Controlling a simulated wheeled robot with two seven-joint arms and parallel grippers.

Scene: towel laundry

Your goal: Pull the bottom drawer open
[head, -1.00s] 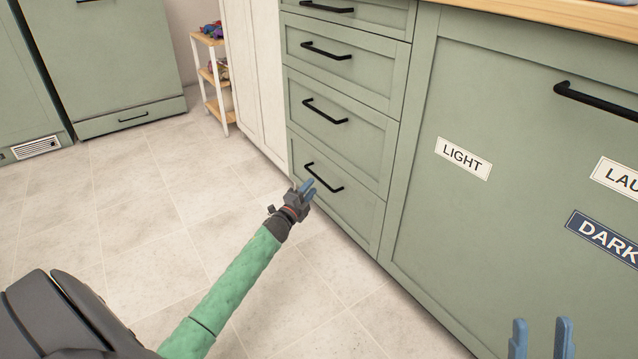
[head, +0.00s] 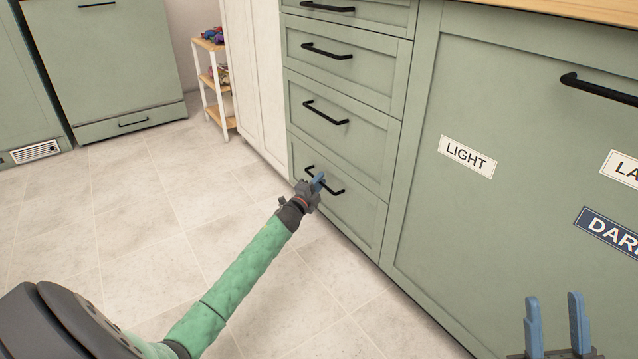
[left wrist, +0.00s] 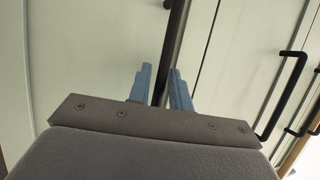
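The bottom drawer (head: 350,212) is a green panel, flush with the cabinet front. Its black bar handle (head: 334,187) is partly hidden by my left gripper (head: 319,181). In the left wrist view, the handle bar (left wrist: 176,35) runs between the two blue fingers of my left gripper (left wrist: 162,85). Slim gaps seem to show on both sides of the bar, so the fingers look open around it. My right gripper (head: 556,318) is at the bottom right of the head view, with its fingers apart and nothing between them.
More drawers with black handles (head: 326,112) are stacked above. A wide green front with a LIGHT label (head: 467,157) stands to the right, near my right gripper. A small shelf (head: 216,85) stands at the back. The tiled floor (head: 150,220) before the drawers is clear.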

